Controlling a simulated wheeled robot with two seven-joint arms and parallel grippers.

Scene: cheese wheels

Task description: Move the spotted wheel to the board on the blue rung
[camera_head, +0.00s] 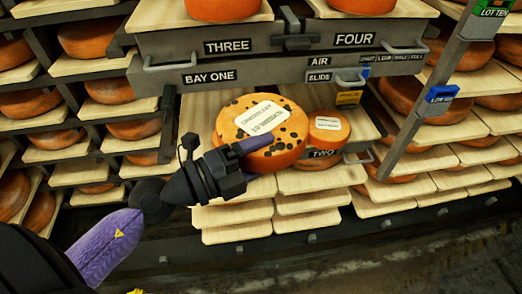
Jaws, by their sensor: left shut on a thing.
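The spotted wheel (290,133), orange with dark spots and a white label on top, is in the middle of the view, over pale boards below the BAY ONE rail. My left gripper (252,147) reaches in from the lower left and is shut on the near left edge of the spotted wheel. The gripper's far finger is partly hidden by the wheel. A blue tag (442,94) is on the slanted grey post at right, with pale boards (468,122) behind it. I cannot tell which board belongs to it. My right gripper is not in view.
The grey BAY ONE rail (180,78) runs above. The slanted post (422,108) stands at right. A green LOT TEN tag (494,11) is at upper right.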

